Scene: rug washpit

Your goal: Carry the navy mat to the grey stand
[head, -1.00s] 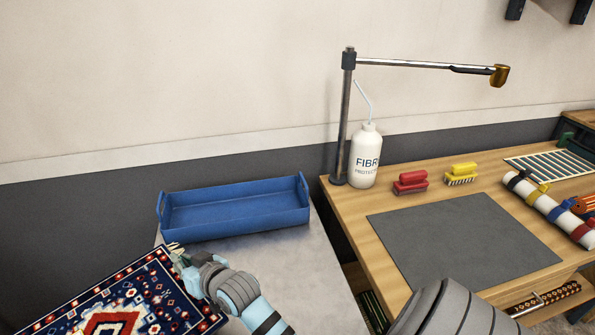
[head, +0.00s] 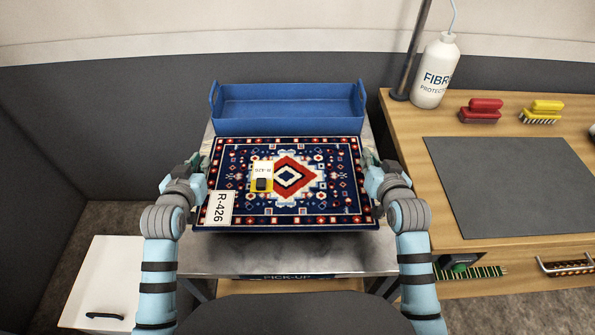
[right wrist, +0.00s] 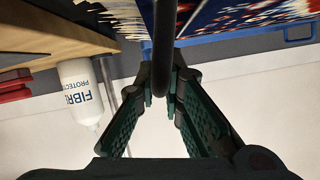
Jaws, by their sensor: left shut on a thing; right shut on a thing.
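The navy mat (head: 335,213), with a red and white pattern and a fringe, lies spread flat between my two grippers. My left gripper (head: 199,163) is shut on its left edge and my right gripper (head: 368,163) is shut on its right edge. In the right wrist view the right gripper's fingers (right wrist: 163,88) close on a dark edge strip beside the mat (right wrist: 235,15). The mat is over the grey stand (head: 300,258), whose front bears a partly hidden PICK-UP label. A shadow shows under the mat's front edge; I cannot tell whether they touch.
A blue tray (head: 290,127) sits at the stand's back, just behind the mat. A wooden bench (head: 415,195) stands close on the right, with a white bottle (head: 435,70), brushes and a grey pad (head: 510,185). A white cabinet (head: 103,280) is at lower left.

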